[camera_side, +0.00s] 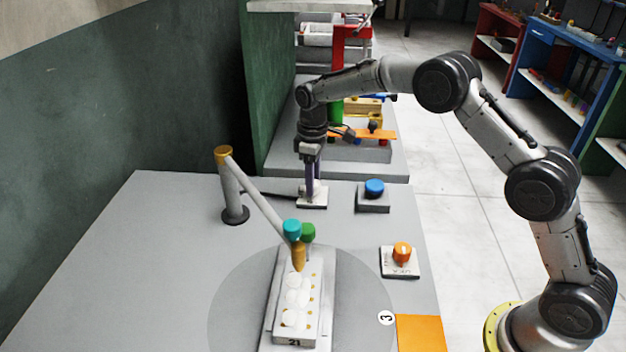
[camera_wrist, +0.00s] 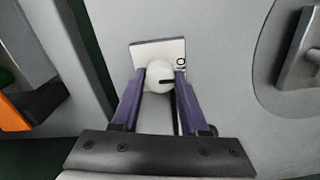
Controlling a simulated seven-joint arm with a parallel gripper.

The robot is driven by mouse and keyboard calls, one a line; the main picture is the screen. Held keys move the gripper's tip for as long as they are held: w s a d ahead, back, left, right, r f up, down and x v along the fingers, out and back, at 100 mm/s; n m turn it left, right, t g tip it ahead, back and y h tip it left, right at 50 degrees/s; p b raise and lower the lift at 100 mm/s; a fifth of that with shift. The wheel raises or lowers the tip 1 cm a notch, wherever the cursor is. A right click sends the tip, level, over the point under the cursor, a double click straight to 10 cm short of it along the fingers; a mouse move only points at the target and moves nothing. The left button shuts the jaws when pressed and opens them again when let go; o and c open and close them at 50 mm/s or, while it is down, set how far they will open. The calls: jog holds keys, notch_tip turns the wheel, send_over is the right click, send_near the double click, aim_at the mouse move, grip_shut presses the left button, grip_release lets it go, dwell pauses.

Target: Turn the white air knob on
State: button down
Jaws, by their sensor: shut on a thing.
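A dark mark, partly covered by a finger, shows on the plate. My gripper (camera_wrist: 160,76) points down with its two purple fingers on either side of the knob, shut on it. In the side view my gripper (camera_side: 313,187) stands over the knob's plate (camera_side: 312,203) near the back of the grey table; the knob is mostly hidden there by the fingers.
A blue knob (camera_side: 374,187) stands right of my gripper, and an orange knob (camera_side: 402,252) nearer the front. A post with a slanted arm (camera_side: 228,190) stands at left. Teal and green caps (camera_side: 292,228) sit over a tray with white discs (camera_side: 296,299) on the round plate.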

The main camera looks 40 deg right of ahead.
jog(key=shift+w+r+n, duration=0.1)
jog(key=shift+r+n, duration=0.05)
jog(key=shift+n, duration=0.15)
jog(key=shift+c, duration=2.1)
grip_release()
notch_tip(320, 180, up, 14)
